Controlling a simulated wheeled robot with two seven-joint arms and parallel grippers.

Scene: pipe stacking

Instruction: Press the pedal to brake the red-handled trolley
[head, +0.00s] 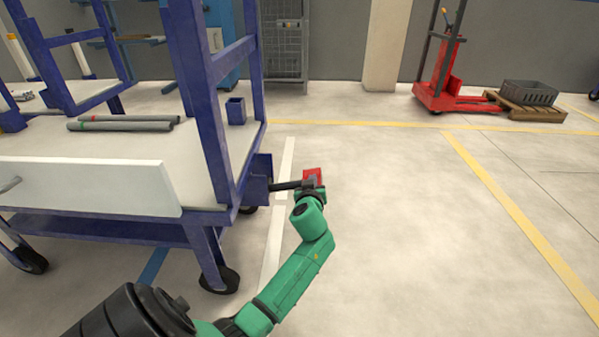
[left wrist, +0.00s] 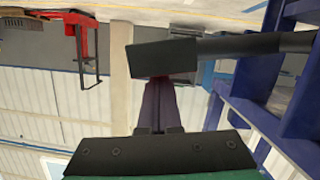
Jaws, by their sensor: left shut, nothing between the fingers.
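The blue trolley (head: 204,110) stands at the left in the head view; I see no red handle on it. A dark lever (head: 287,186) sticks out from a blue box on its right side and ends at a red pedal pad (head: 313,175). My left gripper (head: 312,186) is at the pad, its fingers partly hidden. In the left wrist view, its shut, empty fingers (left wrist: 158,105) point at a dark block (left wrist: 160,59) on a dark bar, which looks like the pedal end. I cannot tell whether they touch. My right gripper is not in view.
Grey pipes (head: 122,125) lie on the trolley's white shelf. A red pallet truck (head: 439,94) stands at the back right beside a grey crate (head: 529,93) on a wooden pallet. The floor right of my left arm is clear, with yellow lines.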

